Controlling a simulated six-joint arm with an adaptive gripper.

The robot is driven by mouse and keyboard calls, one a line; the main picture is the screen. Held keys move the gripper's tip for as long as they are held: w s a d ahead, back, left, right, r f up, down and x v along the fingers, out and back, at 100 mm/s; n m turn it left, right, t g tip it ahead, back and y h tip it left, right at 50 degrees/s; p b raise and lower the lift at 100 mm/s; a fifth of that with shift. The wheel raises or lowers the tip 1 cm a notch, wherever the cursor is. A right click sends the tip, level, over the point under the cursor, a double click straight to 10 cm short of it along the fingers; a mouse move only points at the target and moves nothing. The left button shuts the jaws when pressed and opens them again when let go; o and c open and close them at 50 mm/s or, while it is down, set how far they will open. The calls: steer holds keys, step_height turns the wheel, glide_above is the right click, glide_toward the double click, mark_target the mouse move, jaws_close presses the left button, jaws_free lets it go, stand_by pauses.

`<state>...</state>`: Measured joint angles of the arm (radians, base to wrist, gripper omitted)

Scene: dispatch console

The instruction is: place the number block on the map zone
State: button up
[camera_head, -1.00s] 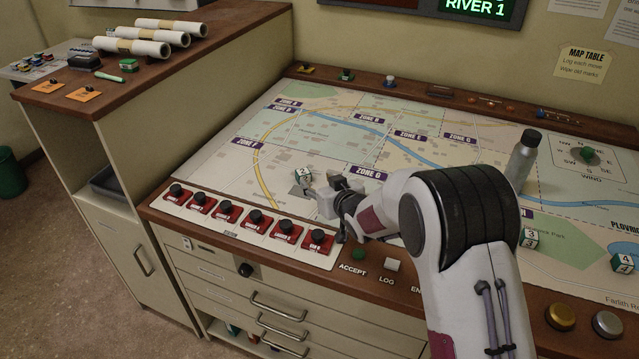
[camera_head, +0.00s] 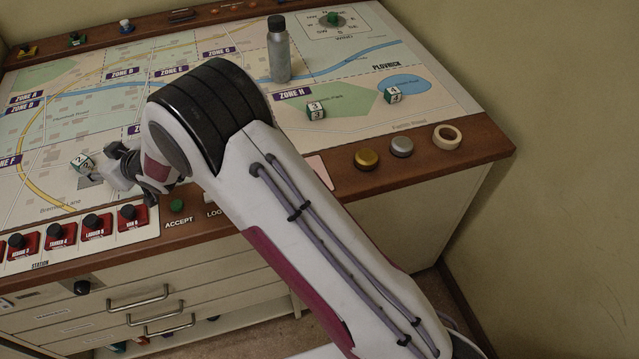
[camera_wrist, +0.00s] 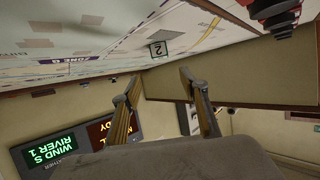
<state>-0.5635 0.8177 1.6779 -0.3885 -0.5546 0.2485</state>
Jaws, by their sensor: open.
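The number block marked 2 (camera_head: 82,162), white with green, sits on the map table (camera_head: 60,120) near its front left in the head view. It also shows in the wrist view (camera_wrist: 158,48), just beyond the fingertips and in line with the gap between them. My gripper (camera_head: 108,172) is low over the map, immediately right of this block. In the wrist view my gripper (camera_wrist: 160,76) is open with nothing between its fingers. Blocks marked 3 (camera_head: 316,111) and 4 (camera_head: 392,95) stand farther right.
A grey bottle (camera_head: 279,55) stands upright behind my arm. Red station pieces with black knobs (camera_head: 97,226) line the front left edge. Gold (camera_head: 367,159) and silver (camera_head: 401,147) buttons and a tape roll (camera_head: 447,137) are at the right front.

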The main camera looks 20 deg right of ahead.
steer(key=s+d+r+m+h, duration=0.1)
steer(key=d+r+m+h, duration=0.15)
steer(key=d+r, duration=0.65)
steer(key=s+d+r+m+h, duration=0.1)
steer(key=s+d+r+h, duration=0.15)
steer(key=d+r, duration=0.7)
steer(key=s+d+r+m+h, duration=0.1)
steer(key=s+d+h, duration=0.1)
steer(key=s+d, duration=0.55)
steer(key=s+d+m+h, duration=0.15)
steer(key=s+d, duration=0.25)
steer(key=d, duration=0.7)
steer(key=s+d+f+m+g, duration=0.1)
steer(key=s+d, duration=0.2)
steer(key=s, duration=0.5)
steer(key=s+d+f+m+g, duration=0.1)
steer(key=s+d, duration=0.2)
steer(key=s, duration=0.6)
steer(key=s+d+f+m+g, duration=0.1)
steer(key=s+d, duration=0.2)
steer(key=s, duration=0.6)
steer(key=shift+s+d+g+h, duration=0.15)
steer(key=shift+d+g+h, duration=0.1)
steer(key=shift+g+h, duration=0.2)
